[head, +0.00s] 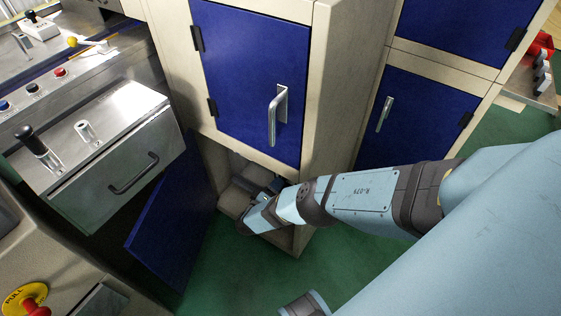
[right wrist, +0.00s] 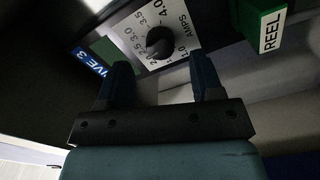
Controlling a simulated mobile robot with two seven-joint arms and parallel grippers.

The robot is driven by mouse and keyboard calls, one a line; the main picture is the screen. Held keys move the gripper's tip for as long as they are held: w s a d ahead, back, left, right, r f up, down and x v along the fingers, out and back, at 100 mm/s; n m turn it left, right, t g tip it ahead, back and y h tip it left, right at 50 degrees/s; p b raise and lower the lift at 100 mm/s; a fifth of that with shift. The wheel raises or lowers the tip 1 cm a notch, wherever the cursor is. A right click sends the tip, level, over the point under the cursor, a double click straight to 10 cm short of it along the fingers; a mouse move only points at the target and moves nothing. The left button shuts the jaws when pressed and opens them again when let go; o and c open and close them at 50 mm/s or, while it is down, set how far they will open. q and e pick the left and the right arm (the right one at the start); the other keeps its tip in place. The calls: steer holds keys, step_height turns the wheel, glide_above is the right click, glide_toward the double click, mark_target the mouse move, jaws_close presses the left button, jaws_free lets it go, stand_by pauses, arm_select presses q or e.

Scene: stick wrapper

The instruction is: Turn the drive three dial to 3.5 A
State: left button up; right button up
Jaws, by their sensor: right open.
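In the right wrist view, the drive three dial is a round black knob (right wrist: 160,42) on a white scale plate (right wrist: 133,33) marked in amps, with figures up to 4.0. A blue label (right wrist: 91,62) ending in "IVE 3" sits left of it. The knob's pointer is too dark to read. My right gripper (right wrist: 163,78) is open and empty, its two fingers pointing at the plate on either side of the knob's line, apparently short of it. In the head view my right gripper (head: 273,187) reaches into the low cabinet opening, and the dial is hidden there. My left gripper is not in view.
A green box labelled REEL (right wrist: 267,28) is right of the dial. In the head view, a blue cabinet door (head: 250,75) is above the opening, and an open blue door (head: 172,230) hangs at its left. A metal drawer unit (head: 125,165) stands farther left.

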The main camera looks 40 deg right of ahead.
steer(key=shift+x, duration=1.85)
steer(key=c, duration=0.9)
